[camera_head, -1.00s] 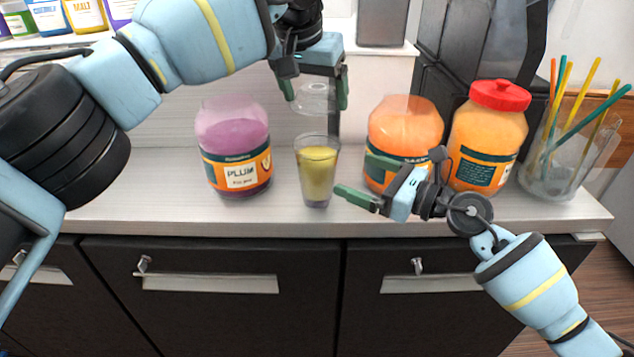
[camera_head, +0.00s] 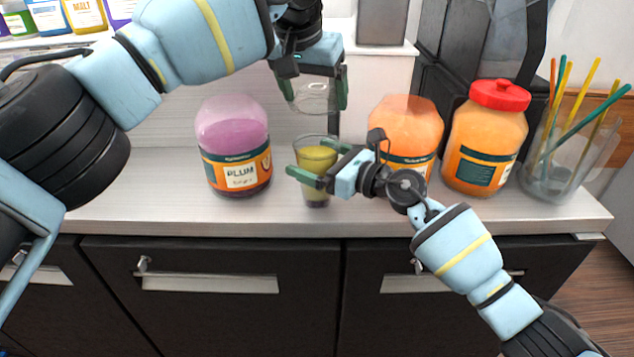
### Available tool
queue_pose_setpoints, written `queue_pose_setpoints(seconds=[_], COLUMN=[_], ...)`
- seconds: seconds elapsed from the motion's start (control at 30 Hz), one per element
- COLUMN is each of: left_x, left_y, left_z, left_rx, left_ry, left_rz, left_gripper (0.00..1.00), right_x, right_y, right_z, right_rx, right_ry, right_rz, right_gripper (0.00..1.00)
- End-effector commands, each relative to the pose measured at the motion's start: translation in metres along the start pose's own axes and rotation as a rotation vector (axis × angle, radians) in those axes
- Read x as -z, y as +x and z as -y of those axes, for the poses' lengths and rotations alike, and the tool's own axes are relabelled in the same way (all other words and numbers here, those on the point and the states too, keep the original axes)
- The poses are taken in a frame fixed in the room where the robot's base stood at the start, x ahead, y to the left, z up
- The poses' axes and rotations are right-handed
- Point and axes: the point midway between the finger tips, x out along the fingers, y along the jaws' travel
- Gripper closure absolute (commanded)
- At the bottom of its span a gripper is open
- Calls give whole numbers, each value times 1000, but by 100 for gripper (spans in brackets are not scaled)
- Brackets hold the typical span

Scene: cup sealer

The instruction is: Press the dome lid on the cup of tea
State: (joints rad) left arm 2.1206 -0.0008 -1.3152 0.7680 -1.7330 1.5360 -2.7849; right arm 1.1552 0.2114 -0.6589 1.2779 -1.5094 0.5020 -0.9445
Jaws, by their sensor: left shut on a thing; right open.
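The cup of tea (camera_head: 317,160), clear with yellow-green liquid, stands upright on the counter near the middle. My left gripper (camera_head: 315,92) is shut on the clear dome lid (camera_head: 314,98) and holds it above the cup's rim, apart from it. My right gripper (camera_head: 312,166) is open at the cup's mid height, with its fingers around or just in front of the cup. Its fingers hide part of the cup's side. I cannot tell whether they touch it.
A purple plum jar (camera_head: 234,145) stands left of the cup. An orange jar (camera_head: 404,125) and a red-lidded orange jar (camera_head: 485,140) stand to the right. A clear holder with several straws (camera_head: 556,172) is at the far right. The counter front (camera_head: 150,205) is clear at left.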

Motion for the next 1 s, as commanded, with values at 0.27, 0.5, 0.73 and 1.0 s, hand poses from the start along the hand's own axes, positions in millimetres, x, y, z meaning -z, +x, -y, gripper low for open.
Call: queue_pose_setpoints(seconds=[0.27, 0.5, 0.73, 1.0], left_x=[0, 0, -2, -16], left_y=[0, 0, 5, 36], left_z=[0, 0, 0, 0], left_rx=[0, 0, 0, 1], left_ry=[0, 0, 1, 1], left_rz=[0, 0, 1, 1], left_gripper=[37, 37, 37, 37], right_x=[0, 0, 0, 0], right_y=[0, 0, 0, 0], right_z=[0, 0, 0, 0], right_rx=[0, 0, 0, 0], right_ry=[0, 0, 0, 0], right_rz=[0, 0, 0, -1], right_gripper=[18, 50, 64, 64])
